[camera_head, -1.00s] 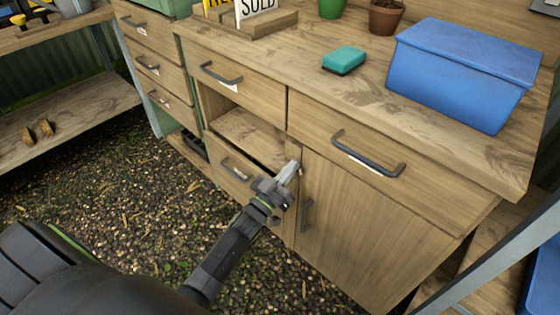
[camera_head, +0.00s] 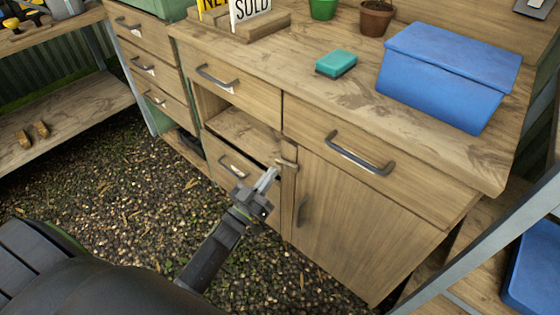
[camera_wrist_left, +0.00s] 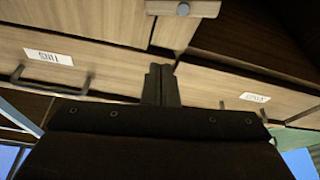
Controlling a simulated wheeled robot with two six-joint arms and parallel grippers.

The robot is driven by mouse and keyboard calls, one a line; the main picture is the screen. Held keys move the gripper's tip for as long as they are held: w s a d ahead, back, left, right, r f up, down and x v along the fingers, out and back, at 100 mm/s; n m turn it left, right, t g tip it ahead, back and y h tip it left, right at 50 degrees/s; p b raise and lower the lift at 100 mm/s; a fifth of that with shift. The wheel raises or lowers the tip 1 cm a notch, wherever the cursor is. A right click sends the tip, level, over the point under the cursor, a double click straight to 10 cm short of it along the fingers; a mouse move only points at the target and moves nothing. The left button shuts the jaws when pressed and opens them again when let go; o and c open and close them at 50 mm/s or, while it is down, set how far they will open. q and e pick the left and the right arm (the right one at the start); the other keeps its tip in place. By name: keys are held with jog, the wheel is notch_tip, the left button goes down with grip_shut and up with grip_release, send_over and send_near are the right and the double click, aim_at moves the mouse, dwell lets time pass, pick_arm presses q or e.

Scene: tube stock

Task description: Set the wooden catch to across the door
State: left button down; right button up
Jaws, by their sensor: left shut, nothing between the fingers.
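The wooden catch (camera_head: 286,163) is a small pale bar on the upright between the open shelf space and the cupboard door (camera_head: 350,215). It lies about level, with one end at the door's top corner edge; how far it overlaps the door is hard to tell. In the left wrist view the catch (camera_wrist_left: 160,8) shows at the top with a round pin on it. The door is closed. My left gripper (camera_head: 272,174) is shut and empty, just below and left of the catch, apart from it. My right gripper is not in view.
Drawers with dark handles (camera_head: 360,152) lie above the door and to the left. The worktop holds a blue box (camera_head: 440,85), a green sponge (camera_head: 336,63), pots (camera_head: 376,17) and a sign rack (camera_head: 232,30). Gravel floor (camera_head: 130,190) is free in front.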

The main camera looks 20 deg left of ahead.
pick_arm(q)
jog(key=shift+v, duration=1.6)
